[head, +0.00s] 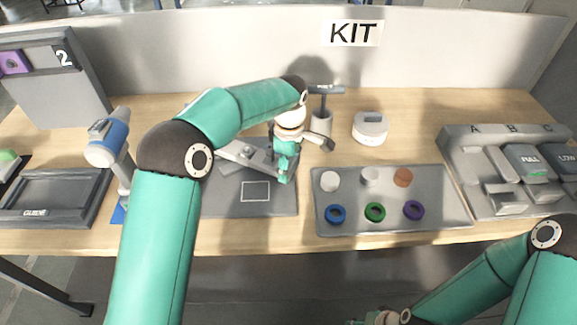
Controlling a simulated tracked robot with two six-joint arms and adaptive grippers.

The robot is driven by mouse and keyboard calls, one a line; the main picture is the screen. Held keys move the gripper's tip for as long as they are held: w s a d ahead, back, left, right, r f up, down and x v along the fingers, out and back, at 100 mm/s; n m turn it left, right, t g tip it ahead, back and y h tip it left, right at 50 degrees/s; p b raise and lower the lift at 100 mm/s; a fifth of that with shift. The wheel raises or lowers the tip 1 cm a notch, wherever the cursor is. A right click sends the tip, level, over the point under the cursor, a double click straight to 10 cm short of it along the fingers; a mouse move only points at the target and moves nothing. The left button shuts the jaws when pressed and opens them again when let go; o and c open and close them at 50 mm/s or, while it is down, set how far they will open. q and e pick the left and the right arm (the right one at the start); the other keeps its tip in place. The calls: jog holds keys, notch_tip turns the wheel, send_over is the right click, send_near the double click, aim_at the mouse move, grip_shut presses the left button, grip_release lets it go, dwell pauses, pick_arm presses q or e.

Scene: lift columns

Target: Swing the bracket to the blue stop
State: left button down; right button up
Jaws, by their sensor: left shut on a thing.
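The bracket (240,154) is a light grey metal piece with a round knob, at the back of a dark grey plate (220,205) left of the centre. My left gripper (271,158) is at the bracket's right end and shut on it. My wrist and forearm hide most of the fingers and part of the bracket. A small blue patch (118,214) shows at the plate's left edge; I cannot tell whether it is the blue stop.
A grey tray (455,205) with several pucks and rings lies right of the plate. A white canister (370,129) and a T-handled tool (324,100) stand behind. A blue-topped stand (108,140) and dark tray (50,195) are left; a grey A-B-C unit (460,145) is right.

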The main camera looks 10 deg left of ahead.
pick_arm(q)
jog(key=shift+w+r, duration=0.2)
jog(key=shift+c, duration=1.7)
grip_release()
jog(key=shift+o, duration=0.5)
jog(key=shift+s+f, duration=0.1)
notch_tip(320, 180, up, 12)
jog(key=shift+f, duration=0.1)
